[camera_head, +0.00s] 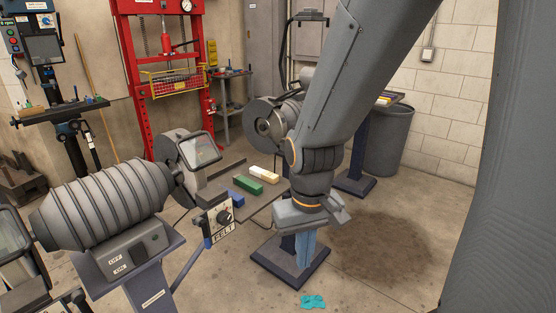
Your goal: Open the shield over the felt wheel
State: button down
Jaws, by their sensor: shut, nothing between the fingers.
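The shield (204,150) is a clear pane in a dark frame. It sits tilted at the front of the round grey wheel housing (180,163), at the right end of the ribbed grey machine (105,205). A plate marked FELT (223,235) with a dark knob (224,217) is below it. The felt wheel itself is mostly hidden. My gripper (306,262) points down, shut and empty, right of the FELT plate and well apart from the shield.
A second machine (270,122) on a pedestal stands behind my arm, partly hidden. Green (248,185) and white (264,174) blocks lie behind the gripper. A red press (165,75) and drill press (62,100) stand at the back.

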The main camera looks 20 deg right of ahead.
aim_at(203, 151)
jog(key=z, duration=0.9)
jog(key=k, duration=0.95)
jog(key=u, duration=1.8)
jog(key=i, duration=0.5)
jog(key=u, duration=0.05)
